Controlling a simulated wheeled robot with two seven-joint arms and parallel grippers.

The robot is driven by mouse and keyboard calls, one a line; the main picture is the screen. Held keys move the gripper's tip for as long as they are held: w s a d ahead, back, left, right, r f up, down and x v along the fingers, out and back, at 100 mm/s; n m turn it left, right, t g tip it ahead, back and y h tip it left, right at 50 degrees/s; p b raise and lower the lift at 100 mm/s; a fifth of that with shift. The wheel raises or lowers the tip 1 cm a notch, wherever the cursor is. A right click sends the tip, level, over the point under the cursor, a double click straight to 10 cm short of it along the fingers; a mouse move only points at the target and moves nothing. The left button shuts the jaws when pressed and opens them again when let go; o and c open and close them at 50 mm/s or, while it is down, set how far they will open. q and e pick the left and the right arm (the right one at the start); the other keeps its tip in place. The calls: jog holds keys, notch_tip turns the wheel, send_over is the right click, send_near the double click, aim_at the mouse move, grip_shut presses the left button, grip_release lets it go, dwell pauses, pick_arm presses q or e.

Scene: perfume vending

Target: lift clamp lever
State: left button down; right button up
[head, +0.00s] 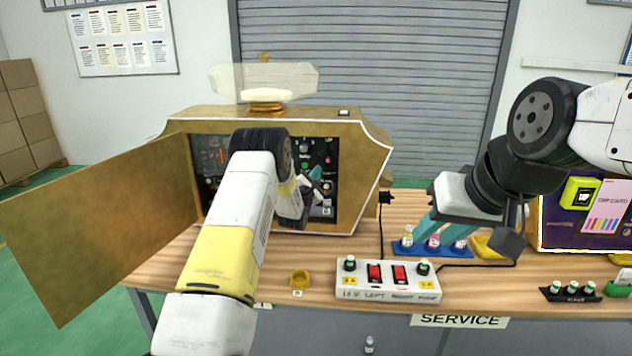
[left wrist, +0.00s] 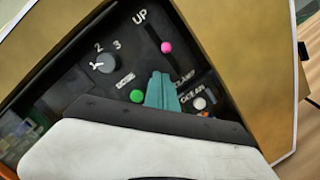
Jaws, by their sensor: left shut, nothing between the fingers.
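The clamp lever appears to be the pink-knobbed lever (left wrist: 166,47) in a dark slot, between the labels "UP" and "CLAMP" on the machine's black panel. Its pink knob also shows in the head view (head: 327,160). My left gripper (head: 316,181) is at the open front of the gold machine. In the left wrist view its teal fingers (left wrist: 162,90) are together and empty, below the pink knob and apart from it in the picture. They cover part of the panel beside the "CLAMP" label. My right gripper (head: 440,236) hangs over the blue bottle tray with its teal fingers apart, apparently empty.
The panel also has a numbered dial (left wrist: 104,62), a green knob (left wrist: 136,96) and a white knob (left wrist: 199,103). The gold door (head: 95,225) stands open at left.

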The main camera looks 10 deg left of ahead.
pick_arm(q)
jog(key=shift+d+r, duration=0.9)
jog(key=shift+d, duration=0.05)
jog(key=shift+r, duration=0.1)
jog(key=shift+s+r+g, duration=0.1)
jog(key=shift+r+g, duration=0.1)
jog(key=shift+g, duration=0.2)
jog(key=shift+r, duration=0.25)
jog(key=shift+w+r+n+g+y, duration=0.2)
jog(key=shift+r+g, duration=0.6)
jog(key=shift+r, duration=0.3)
jog(key=shift+w+r+n+g+y, duration=0.2)
jog(key=shift+r+g, duration=0.6)
jog(key=shift+r, duration=0.3)
jog(key=shift+r, duration=0.3)
